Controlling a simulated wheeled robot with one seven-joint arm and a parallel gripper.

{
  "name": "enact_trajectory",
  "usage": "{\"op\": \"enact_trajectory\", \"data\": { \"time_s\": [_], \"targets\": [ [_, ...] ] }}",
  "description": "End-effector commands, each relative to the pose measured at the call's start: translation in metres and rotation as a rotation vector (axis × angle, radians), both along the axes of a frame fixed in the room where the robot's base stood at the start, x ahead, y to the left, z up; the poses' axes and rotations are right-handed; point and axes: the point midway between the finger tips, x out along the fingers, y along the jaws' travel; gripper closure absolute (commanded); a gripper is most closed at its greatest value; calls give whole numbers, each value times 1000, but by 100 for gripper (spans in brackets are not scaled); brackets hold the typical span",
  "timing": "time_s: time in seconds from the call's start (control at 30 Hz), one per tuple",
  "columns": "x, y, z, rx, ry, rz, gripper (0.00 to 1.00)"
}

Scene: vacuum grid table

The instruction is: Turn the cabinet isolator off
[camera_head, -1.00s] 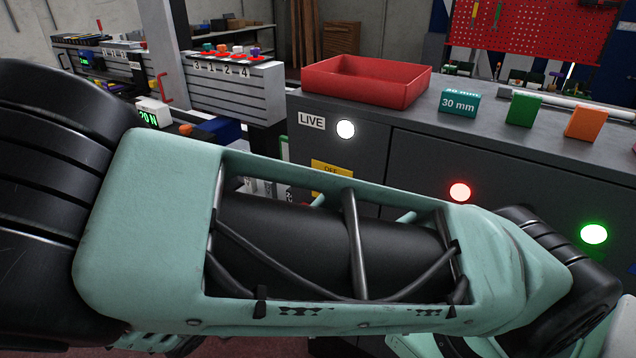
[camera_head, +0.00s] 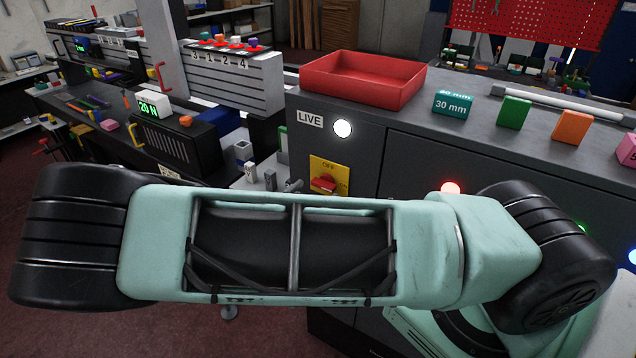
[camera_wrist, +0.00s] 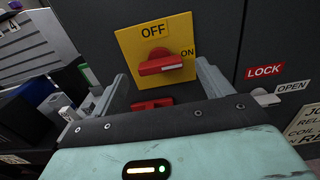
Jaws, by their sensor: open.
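The cabinet isolator is a red rotary handle (camera_wrist: 158,65) on a yellow plate (camera_wrist: 126,42) marked OFF at the top and ON at the right. The handle lies roughly level, its white mark towards ON. In the head view the red handle (camera_head: 323,184) shows just above my arm, on the grey cabinet's front. My gripper (camera_wrist: 161,80) is open and empty. Its fingers stand apart on either side of the handle's lower area, and contact with the handle is not visible. The white lamp (camera_head: 342,128) beside the LIVE label (camera_head: 310,119) is lit.
A red part (camera_wrist: 152,104) shows below the plate between the fingers. LOCK (camera_wrist: 265,71) and OPEN labels sit right of the gripper. A red tray (camera_head: 362,80) and coloured blocks stand on the cabinet top. A bench with a black display unit (camera_head: 160,135) is at left.

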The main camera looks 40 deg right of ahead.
Motion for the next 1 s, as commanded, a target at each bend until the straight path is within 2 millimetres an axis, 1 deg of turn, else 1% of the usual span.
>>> {"op": "enact_trajectory", "data": {
  "time_s": [0.03, 0.2, 0.57, 0.6, 0.67, 0.7, 0.73, 1.0],
  "targets": [
    [3, -8, 3, -4, 1, -1, 21],
    [8, -21, 1, -1, 1, 0, 21],
    [9, -25, -1, 1, 0, 1, 21],
    [9, -25, -1, 1, 0, 1, 33],
    [9, -25, -1, 1, 0, 1, 49],
    [9, -25, 0, 1, 0, 1, 60],
    [9, -25, 0, 1, 0, 1, 66],
    [9, -25, 0, -4, 14, 0, 66]
  ]
}}
